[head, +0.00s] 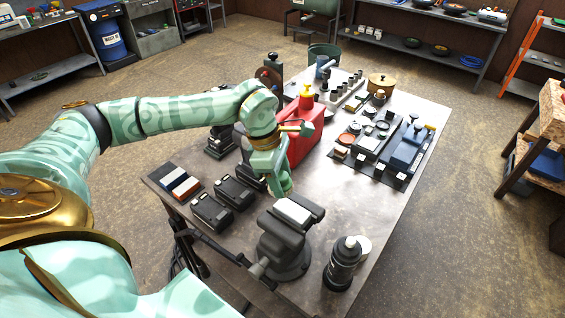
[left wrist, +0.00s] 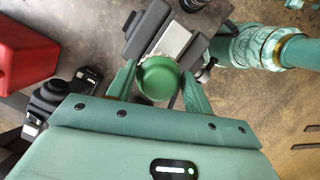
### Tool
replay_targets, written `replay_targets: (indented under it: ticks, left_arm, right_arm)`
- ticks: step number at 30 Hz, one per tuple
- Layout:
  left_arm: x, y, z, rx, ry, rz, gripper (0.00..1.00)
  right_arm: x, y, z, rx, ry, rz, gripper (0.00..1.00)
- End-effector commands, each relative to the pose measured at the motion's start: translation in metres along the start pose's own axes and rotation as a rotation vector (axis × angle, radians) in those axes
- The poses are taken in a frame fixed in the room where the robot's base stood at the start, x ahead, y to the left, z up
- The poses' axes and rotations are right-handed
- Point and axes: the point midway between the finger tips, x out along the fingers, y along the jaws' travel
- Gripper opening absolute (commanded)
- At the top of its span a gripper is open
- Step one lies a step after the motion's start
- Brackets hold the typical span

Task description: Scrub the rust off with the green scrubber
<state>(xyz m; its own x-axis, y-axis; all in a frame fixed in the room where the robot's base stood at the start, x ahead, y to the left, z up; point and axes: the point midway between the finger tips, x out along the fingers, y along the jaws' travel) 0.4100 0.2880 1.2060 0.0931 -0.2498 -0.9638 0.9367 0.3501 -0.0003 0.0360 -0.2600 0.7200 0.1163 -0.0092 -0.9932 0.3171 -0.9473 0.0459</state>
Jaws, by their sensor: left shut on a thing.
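My left gripper (head: 283,192) reaches down beside the vise (head: 284,243) on the workbench. In the left wrist view its two fingers (left wrist: 160,88) are shut on the round green scrubber (left wrist: 158,78), which has a pale, rough edge on the far side. The scrubber is hidden or merges with the gripper in the head view. A pale metal block (head: 293,211) sits in the vise jaws; it shows in the left wrist view (left wrist: 168,42) just beyond the scrubber. I cannot tell whether scrubber and block touch. No clear rust shows. My right gripper is not in view.
A red can (head: 303,130) stands behind my left gripper. Black battery-like boxes (head: 212,212) lie left of the vise, and a dark spray can (head: 342,263) stands to its right. Tools on a mat (head: 381,180) lie farther right. Bare bench lies between the mat and the vise.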

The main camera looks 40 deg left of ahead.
Motion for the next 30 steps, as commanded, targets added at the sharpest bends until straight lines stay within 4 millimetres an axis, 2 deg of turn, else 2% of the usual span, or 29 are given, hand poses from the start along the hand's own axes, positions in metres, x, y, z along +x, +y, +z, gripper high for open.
replay_targets:
  ticks: [3, 10, 26, 30]
  left_arm:
    - [-0.015, 0.002, 0.001, -0.005, 0.000, 0.002, 0.30]
    - [-0.029, 0.003, 0.001, -0.011, 0.000, 0.003, 0.30]
    - [-0.029, 0.003, 0.001, -0.010, 0.000, 0.003, 0.30]
    - [-0.019, 0.000, 0.004, 0.059, 0.000, -0.016, 0.30]
  right_arm:
    - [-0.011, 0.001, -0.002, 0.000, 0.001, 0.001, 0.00]
    - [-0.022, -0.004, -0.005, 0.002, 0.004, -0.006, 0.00]
    - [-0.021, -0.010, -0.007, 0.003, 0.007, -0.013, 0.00]
    - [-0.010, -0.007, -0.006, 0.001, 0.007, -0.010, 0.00]
